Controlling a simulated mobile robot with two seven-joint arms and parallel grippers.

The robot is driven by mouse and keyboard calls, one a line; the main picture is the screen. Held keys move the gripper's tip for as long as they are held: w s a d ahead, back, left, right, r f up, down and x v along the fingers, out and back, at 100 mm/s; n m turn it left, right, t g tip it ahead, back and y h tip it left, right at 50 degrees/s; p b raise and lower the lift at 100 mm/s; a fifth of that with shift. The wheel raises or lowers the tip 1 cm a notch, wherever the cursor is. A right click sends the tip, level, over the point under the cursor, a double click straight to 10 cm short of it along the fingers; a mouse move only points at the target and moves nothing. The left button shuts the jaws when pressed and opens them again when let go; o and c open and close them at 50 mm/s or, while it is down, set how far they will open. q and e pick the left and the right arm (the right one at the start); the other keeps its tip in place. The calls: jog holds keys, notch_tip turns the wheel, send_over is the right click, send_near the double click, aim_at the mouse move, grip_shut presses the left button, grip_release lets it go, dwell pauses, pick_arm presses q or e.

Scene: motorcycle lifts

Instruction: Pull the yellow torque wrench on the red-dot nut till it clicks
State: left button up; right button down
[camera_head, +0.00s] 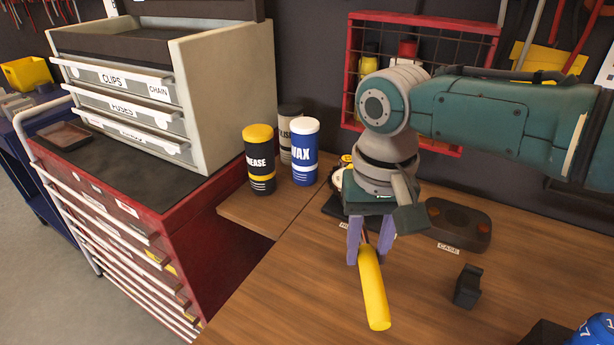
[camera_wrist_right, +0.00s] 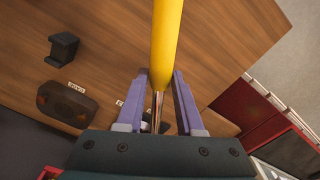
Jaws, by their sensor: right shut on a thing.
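The torque wrench has a yellow handle (camera_head: 374,295) that slants toward the front of the wooden bench. In the right wrist view the yellow handle (camera_wrist_right: 167,35) runs up out of the picture, and a thin metal shaft (camera_wrist_right: 158,105) passes between the fingers. My right gripper (camera_head: 371,255) points down with its purple fingers on either side of the wrench, shut on it near where handle meets shaft. The wrench head and the red-dot nut are hidden behind my gripper and wrist. My left gripper is not in view.
Blue WAX (camera_head: 305,155), GREASE (camera_head: 259,163) and grey cans stand left of my wrist. A dark case (camera_head: 458,226) and black holder (camera_head: 468,286) lie right of the wrench. A red wire rack (camera_head: 480,30) is behind. Bare bench (camera_head: 290,290) lies left of the handle.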

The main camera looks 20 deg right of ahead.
jog(key=shift+w+a+m+b, duration=0.3)
jog(key=shift+w+a+m, duration=0.15)
jog(key=shift+a, duration=0.3)
jog(key=shift+w+a+m+b, duration=0.35)
jog(key=shift+a+m, duration=0.05)
jog(key=shift+a, duration=0.35)
jog(key=shift+w+a+m+b, duration=0.3)
jog(key=shift+w+a+m, duration=0.15)
jog(key=shift+a, duration=0.3)
jog(key=shift+w+a+r+b, duration=0.15)
jog(key=shift+w+a+b, duration=0.1)
jog(key=shift+a+b, duration=0.2)
jog(key=shift+d+r+p, duration=0.1)
jog(key=shift+r+p, duration=0.1)
jog(key=shift+p, duration=0.1)
jog(key=shift+r+p, duration=0.3)
jog(key=shift+p, duration=0.05)
